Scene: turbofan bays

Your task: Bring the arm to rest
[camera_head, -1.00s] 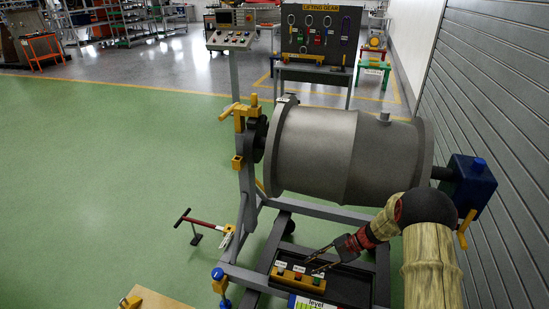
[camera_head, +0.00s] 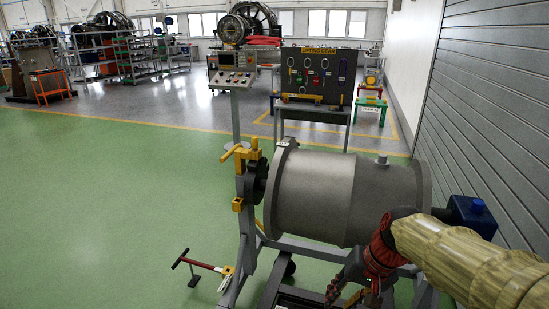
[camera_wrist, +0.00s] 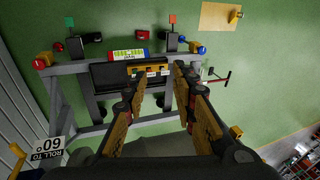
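My gripper (camera_head: 352,298) is at the bottom of the head view, in front of the grey drum, with its tips cut by the frame edge. In the wrist view my gripper (camera_wrist: 160,72) looks down with two fingers well apart and nothing between them. Beyond the fingertips lies a dark tray (camera_wrist: 115,77) on the stand's frame, with a small yellow block (camera_wrist: 151,69) in it. The fingers appear above the tray and apart from it. My arm comes in from the right of the head view.
The grey drum (camera_head: 318,195) lies across a wheeled stand, with a blue box (camera_head: 472,214) at its right end. A shuttered wall (camera_head: 490,100) is close on the right. Green floor (camera_head: 110,190) is clear on the left.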

